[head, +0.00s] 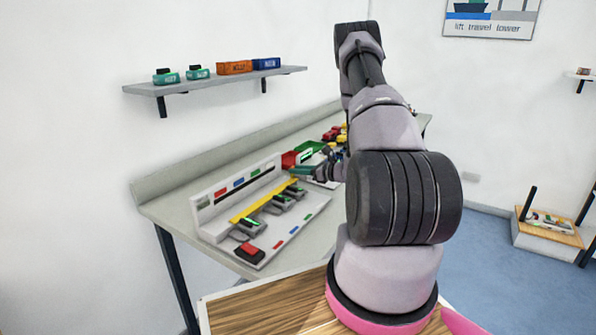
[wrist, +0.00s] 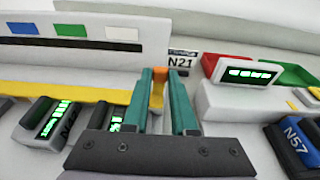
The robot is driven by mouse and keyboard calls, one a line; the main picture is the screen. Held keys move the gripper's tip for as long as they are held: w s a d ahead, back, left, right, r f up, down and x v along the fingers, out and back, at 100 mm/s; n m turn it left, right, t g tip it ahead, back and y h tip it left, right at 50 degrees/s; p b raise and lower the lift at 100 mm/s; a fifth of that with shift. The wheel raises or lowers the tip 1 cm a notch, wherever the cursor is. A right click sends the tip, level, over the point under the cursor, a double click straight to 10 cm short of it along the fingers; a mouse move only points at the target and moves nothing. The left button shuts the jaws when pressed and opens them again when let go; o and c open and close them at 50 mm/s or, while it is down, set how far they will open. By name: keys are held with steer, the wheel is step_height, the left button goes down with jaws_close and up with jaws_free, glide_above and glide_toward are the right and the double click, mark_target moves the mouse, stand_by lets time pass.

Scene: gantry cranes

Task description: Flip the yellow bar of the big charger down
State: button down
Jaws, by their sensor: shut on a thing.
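The big charger (head: 210,207) is a long white unit on the bench, with a back panel and a row of grey batteries (head: 251,227) with green displays. The yellow bar (head: 262,202) runs along the row between batteries and back panel; in the wrist view it (wrist: 75,92) comes in from the left. My gripper (head: 294,170) is at the bar's far right end. In the wrist view its teal fingers (wrist: 159,76) are closed on a small orange tab (wrist: 158,88) by that end. The fingers hide the join between tab and bar.
An N21 label (wrist: 180,63) stands just behind the fingertips. A smaller white charger (wrist: 243,80) with a green display is to the right, near red and green bins (head: 308,149) and a blue N57 battery (wrist: 294,142). A wall shelf (head: 215,80) hangs above the bench.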

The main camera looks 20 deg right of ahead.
steer(key=c, duration=0.7)
jaws_free()
steer(key=v, duration=1.1)
steer(key=shift+f, duration=0.1)
